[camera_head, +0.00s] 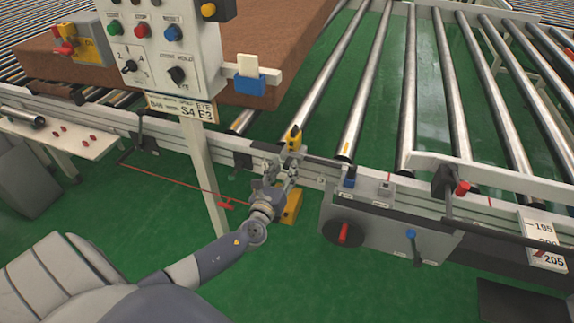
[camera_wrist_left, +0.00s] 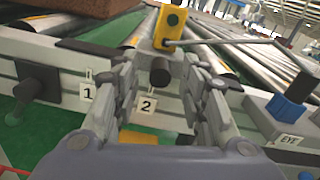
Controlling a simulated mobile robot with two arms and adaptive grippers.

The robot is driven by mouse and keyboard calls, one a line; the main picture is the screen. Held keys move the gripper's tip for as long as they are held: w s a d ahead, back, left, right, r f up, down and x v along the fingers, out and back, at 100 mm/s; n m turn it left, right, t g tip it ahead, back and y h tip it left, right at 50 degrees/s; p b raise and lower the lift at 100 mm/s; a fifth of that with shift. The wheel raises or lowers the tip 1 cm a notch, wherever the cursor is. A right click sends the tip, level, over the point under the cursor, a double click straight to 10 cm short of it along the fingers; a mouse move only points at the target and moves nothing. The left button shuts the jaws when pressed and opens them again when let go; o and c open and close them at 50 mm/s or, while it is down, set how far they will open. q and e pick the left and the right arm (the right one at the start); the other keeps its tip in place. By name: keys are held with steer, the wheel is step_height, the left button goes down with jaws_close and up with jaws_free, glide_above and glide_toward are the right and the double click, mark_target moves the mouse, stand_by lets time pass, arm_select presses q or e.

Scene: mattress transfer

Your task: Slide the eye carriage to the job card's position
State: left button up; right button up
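The eye carriage is a yellow sensor block (camera_head: 293,138) on the rail at the front of the rollers. In the left wrist view its yellow block (camera_wrist_left: 170,25) stands above a dark round knob (camera_wrist_left: 160,71). My left gripper (camera_head: 281,172) is at the rail; in the wrist view its open fingers (camera_wrist_left: 163,90) stand either side of the knob, with gaps visible. Number plates 1 (camera_wrist_left: 88,92) and 2 (camera_wrist_left: 147,104) show on the rail, with the knob above plate 2. The job card (camera_head: 182,107) under the control panel seems to read S4 and EYE E3. My right gripper is not in view.
A blue knob (camera_head: 349,177) stands right of the carriage; an EYE label (camera_wrist_left: 288,140) shows beside it in the wrist view. The control panel (camera_head: 160,45) and its post (camera_head: 205,175) stand left. A grey box (camera_head: 375,225) with a red handle hangs at right. A brown mattress (camera_head: 270,40) lies behind.

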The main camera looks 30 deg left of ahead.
mark_target(292, 156)
arm_select(q)
steer(key=shift+x, duration=1.1)
steer(key=shift+c, duration=0.4)
jaws_close()
